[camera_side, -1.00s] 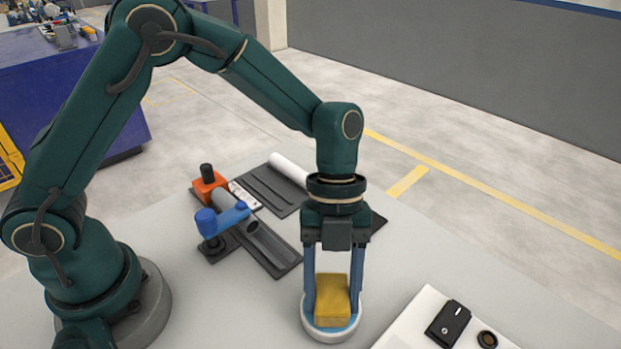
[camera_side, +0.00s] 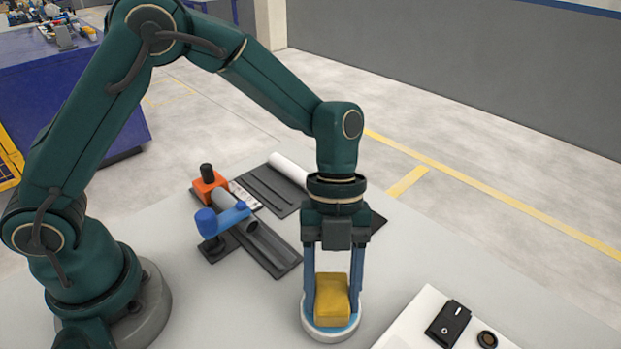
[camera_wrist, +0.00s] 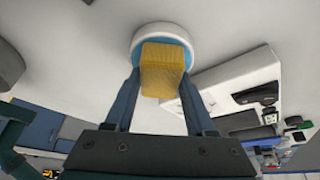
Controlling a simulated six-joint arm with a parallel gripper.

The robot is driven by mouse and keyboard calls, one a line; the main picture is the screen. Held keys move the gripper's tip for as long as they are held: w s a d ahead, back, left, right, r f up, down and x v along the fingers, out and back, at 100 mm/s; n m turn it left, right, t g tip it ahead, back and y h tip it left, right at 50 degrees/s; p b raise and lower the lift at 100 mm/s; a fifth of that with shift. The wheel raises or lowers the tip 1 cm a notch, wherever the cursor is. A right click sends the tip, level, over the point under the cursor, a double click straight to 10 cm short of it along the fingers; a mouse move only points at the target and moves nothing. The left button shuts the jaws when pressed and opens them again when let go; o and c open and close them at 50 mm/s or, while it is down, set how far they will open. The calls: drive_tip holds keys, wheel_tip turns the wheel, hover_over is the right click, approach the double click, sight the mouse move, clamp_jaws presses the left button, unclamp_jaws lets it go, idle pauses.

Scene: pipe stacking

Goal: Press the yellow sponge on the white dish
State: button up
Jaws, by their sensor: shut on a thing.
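The yellow sponge (camera_side: 332,299) is a block held between the two blue fingers of my gripper (camera_side: 332,300). My gripper points straight down and is shut on it. The white dish (camera_side: 331,334) is round with a blue inside, and the sponge is at the dish, within its rim as seen. In the wrist view the sponge (camera_wrist: 163,68) sits between the fingers, in front of the dish (camera_wrist: 166,27). The underside of the sponge is hidden, so how hard it presses cannot be told.
A dark fixture with a grey pipe (camera_side: 244,232), an orange clamp (camera_side: 208,186) and a blue clamp (camera_side: 224,218) stands behind and left. A white board (camera_side: 412,328) with a black device (camera_side: 448,323) lies at right. Bare table lies left of the dish.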

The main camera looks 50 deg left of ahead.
sight(332, 292)
drive_tip(key=shift+r, duration=3.45)
